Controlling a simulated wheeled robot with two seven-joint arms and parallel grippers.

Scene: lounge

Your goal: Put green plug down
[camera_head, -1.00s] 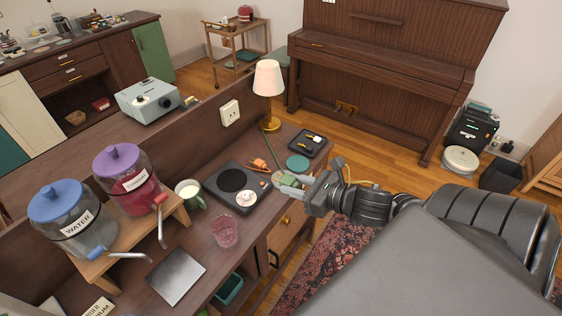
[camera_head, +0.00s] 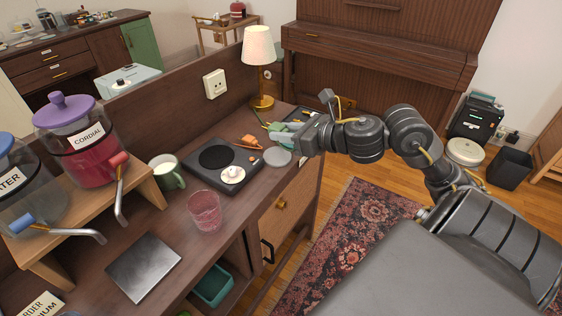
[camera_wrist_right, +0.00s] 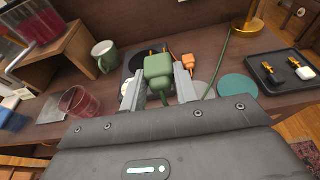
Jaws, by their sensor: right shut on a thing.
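The green plug (camera_wrist_right: 158,68) is between the two fingers of my right gripper (camera_wrist_right: 167,85), prongs pointing away from the wrist. In the head view my right gripper (camera_head: 286,136) reaches over the desk's right end and largely hides the plug. The gripper is shut on the plug, which seems to be held above the desk top (camera_head: 190,220). A green cord (camera_wrist_right: 222,62) runs beside it toward the lamp base. My left gripper is not in view.
Nearby are an orange plug (camera_head: 248,142), a black hot plate (camera_head: 203,177), a grey coaster (camera_head: 278,157), a teal coaster (camera_wrist_right: 238,87) and a dark tray (camera_wrist_right: 283,79) with small plugs. A lamp (camera_head: 259,70), wall socket (camera_head: 215,84), green mug (camera_head: 166,172) and glass (camera_head: 205,210) also stand around.

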